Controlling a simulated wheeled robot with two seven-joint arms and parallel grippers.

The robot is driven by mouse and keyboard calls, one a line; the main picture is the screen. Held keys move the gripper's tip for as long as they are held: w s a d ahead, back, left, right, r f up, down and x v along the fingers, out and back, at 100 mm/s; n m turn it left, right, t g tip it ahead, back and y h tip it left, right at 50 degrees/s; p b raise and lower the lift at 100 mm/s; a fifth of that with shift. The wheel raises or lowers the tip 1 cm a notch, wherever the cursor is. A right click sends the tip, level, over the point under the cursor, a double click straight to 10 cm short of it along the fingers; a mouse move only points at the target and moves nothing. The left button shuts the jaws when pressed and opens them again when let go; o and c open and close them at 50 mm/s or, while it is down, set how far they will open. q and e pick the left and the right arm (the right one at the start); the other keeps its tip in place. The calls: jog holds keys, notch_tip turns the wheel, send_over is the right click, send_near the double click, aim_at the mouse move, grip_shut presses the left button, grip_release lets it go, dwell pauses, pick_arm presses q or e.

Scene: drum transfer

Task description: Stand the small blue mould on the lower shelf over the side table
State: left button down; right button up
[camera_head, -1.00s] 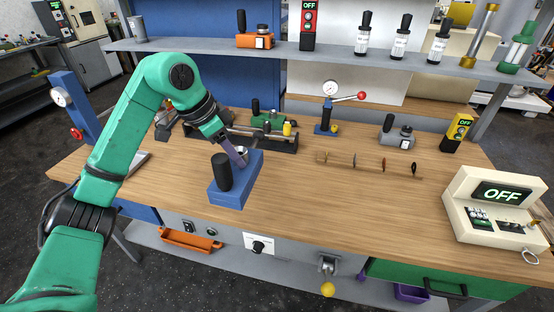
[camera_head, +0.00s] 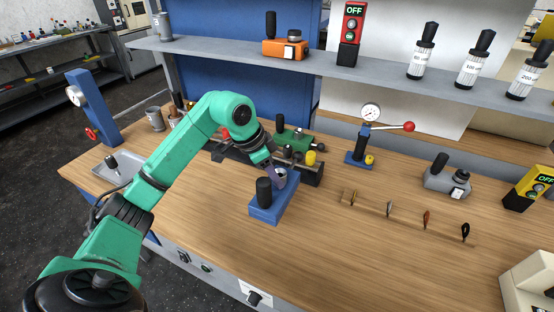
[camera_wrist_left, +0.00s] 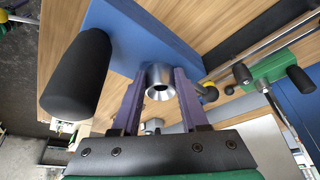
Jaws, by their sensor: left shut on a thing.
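The small blue mould (camera_head: 265,212) is a blue block with a black upright handle and a silver metal cup. It stands on the wooden bench, or very close above it; I cannot tell which. The mould's blue block (camera_wrist_left: 120,35) and black handle (camera_wrist_left: 78,75) show beyond. My right gripper is out of view.
A long grey shelf (camera_head: 355,75) runs above the bench (camera_head: 330,260), holding an orange block (camera_head: 285,48), a red OFF box (camera_head: 350,35) and bottles. A green-topped fixture (camera_head: 292,140) stands close behind the mould. A dark side table (camera_head: 60,65) stands far left. Bench front is clear.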

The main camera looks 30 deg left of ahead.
aim_at(275, 189)
pick_arm(q)
jog(key=f, duration=0.6)
jog(key=shift+w+p, duration=0.25)
jog(key=shift+p, duration=0.05)
jog(key=shift+f, duration=2.45)
jog(key=shift+f, duration=0.1)
jog(key=shift+c, duration=2.1)
grip_release()
jog(key=shift+s, duration=0.2)
